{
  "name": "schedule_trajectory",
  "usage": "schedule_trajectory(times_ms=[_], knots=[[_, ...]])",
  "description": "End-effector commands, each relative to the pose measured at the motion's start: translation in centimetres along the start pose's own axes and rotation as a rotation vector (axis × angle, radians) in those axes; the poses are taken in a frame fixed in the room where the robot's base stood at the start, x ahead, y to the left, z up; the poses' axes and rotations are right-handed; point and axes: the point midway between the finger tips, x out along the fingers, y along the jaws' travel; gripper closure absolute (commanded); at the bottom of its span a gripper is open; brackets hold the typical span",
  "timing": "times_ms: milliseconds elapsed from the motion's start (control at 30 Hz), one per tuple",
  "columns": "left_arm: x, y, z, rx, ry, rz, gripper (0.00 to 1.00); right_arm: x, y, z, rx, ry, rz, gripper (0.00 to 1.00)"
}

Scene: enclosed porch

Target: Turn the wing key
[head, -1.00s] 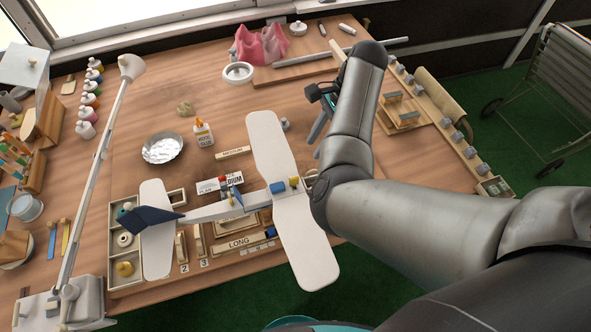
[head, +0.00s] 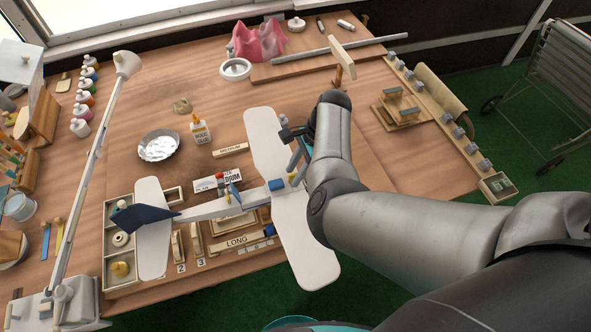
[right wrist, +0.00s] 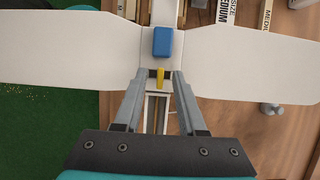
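A small yellow key (right wrist: 160,77), which I take for the wing key, stands at the wing's middle, in line with the body, beside a blue block (right wrist: 162,42). In the head view the key (head: 291,178) is partly hidden by my gripper. My right gripper (right wrist: 157,80) is open and empty, with its fingertips on either side of the key; I cannot tell any contact. In the head view this gripper (head: 297,170) is over the wing's middle. My left gripper is not in view.
A wood glue bottle (head: 200,130) and a foil dish (head: 160,146) stand behind the plane. A lamp arm (head: 95,160) rises at the left. Labelled wooden trays lie beneath the plane. The table's right middle (head: 375,160) is clear.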

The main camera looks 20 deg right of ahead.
Motion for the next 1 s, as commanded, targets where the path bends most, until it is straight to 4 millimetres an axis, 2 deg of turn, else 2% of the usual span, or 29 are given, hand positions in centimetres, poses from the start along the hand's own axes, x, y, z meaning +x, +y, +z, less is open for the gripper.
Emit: schedule_trajectory(times_ms=[67, 400, 1000], knots=[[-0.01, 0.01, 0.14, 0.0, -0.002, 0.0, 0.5, -0.04, -0.01, -0.02, 0.0, 0.0, 0.0, 0.62], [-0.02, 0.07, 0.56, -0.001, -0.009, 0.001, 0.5, -0.06, -0.02, -0.02, 0.0, 0.0, 0.0, 1.0], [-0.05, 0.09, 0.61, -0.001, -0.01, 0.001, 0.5, -0.08, -0.03, -0.03, -0.011, 0.001, 0.004, 1.0]])
